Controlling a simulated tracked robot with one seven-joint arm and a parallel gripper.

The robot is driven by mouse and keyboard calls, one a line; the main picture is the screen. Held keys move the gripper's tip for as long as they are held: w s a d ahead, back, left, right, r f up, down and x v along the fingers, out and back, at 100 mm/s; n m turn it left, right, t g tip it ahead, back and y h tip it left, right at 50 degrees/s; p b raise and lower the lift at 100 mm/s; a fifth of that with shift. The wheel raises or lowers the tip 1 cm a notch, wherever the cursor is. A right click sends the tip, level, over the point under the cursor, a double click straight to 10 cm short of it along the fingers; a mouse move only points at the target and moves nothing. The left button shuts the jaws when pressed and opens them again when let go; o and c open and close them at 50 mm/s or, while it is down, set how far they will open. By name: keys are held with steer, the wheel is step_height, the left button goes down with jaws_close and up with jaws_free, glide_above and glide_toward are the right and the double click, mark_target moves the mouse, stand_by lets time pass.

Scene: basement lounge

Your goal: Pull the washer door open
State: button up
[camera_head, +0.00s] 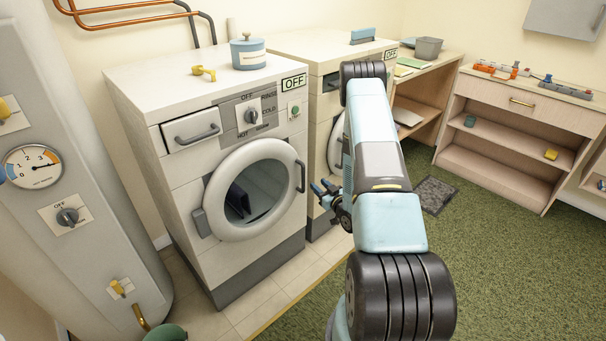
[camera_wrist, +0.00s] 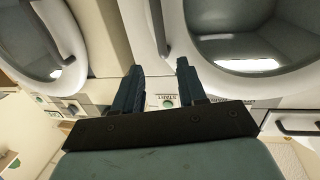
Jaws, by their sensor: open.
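The washer (camera_head: 187,190) is the white front-loader at left, with a dial marked for rinse, cold and hot. Its round door (camera_head: 221,222) looks shut, with a dark glass centre. A dark vertical handle (camera_head: 301,177) sits on the door's right side. My gripper (camera_head: 322,190) is open and empty, a little right of the handle. In the wrist view, which looks upside down, the door (camera_wrist: 205,50) is at right. The handle (camera_wrist: 159,30) lies beyond the gap between my open fingertips (camera_wrist: 160,66). I see no contact with the handle.
A second machine (camera_head: 315,47) stands close on the right, partly hidden by my arm. A grey boiler (camera_head: 75,140) stands at left. A blue pot (camera_head: 248,54) and a yellow object (camera_head: 203,72) sit on the washer. Green carpet (camera_head: 500,240) is open at right.

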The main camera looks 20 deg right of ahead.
mark_target(304, 174)
steer(key=w, duration=0.4)
steer(key=w+a+f, duration=0.1)
steer(key=w, duration=0.3)
steer(key=w+a, duration=0.1)
steer(key=w, duration=0.3)
steer(key=shift+w+a+f, duration=0.1)
steer(key=shift+w+f, duration=0.1)
jaws_close()
stand_by(0.4)
